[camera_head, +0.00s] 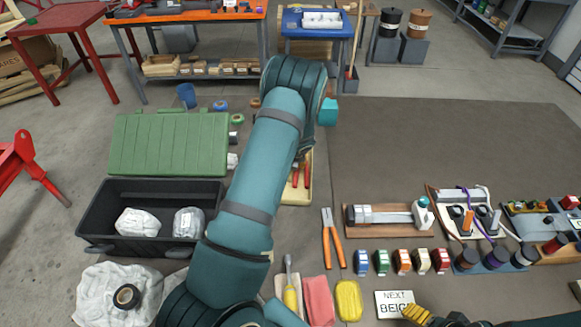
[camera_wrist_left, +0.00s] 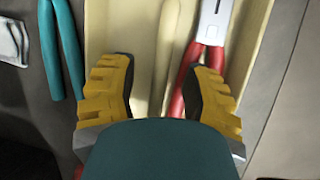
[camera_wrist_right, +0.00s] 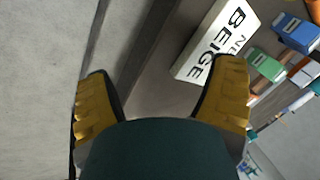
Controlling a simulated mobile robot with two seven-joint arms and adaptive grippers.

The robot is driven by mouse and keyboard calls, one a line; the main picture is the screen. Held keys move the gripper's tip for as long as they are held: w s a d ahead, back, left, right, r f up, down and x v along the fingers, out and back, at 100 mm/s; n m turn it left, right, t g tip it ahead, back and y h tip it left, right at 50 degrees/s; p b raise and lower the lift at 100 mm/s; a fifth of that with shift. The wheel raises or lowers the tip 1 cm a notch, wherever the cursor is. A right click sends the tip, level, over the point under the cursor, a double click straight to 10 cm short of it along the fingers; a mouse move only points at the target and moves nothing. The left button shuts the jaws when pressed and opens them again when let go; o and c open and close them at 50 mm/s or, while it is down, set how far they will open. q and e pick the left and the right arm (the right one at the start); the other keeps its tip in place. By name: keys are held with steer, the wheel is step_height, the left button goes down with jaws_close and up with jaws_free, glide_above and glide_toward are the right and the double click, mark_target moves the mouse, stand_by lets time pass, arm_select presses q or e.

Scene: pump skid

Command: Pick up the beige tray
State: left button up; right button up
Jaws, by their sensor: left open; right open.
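The beige tray (camera_head: 296,196) lies on the dark floor mat, mostly hidden behind my left arm in the head view. Red-handled pliers (camera_head: 306,172) lie in it. In the left wrist view the tray (camera_wrist_left: 106,28) fills the middle, with the pliers (camera_wrist_left: 212,35) at right and a teal-handled tool (camera_wrist_left: 68,45) at left. My left gripper (camera_wrist_left: 165,88) is open over the tray, its fingers spread across it; I cannot tell whether they touch it. My right gripper (camera_wrist_right: 155,92) is open and empty, near a card reading "NEXT BEIGE" (camera_head: 396,304).
A black crate (camera_head: 105,200) with white bundles and a green lid (camera_head: 168,143) lie left of my left arm. Orange-handled pliers (camera_head: 332,240), several coloured blocks, a yellow sponge (camera_head: 348,300) and a wooden-based device (camera_head: 388,217) lie right. The mat's far right is clear.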

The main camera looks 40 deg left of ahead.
arm_select(q)
steer(key=shift+s+f, duration=0.15)
steer(key=shift+f, duration=0.05)
jaws_close()
steer(key=shift+r, duration=0.1)
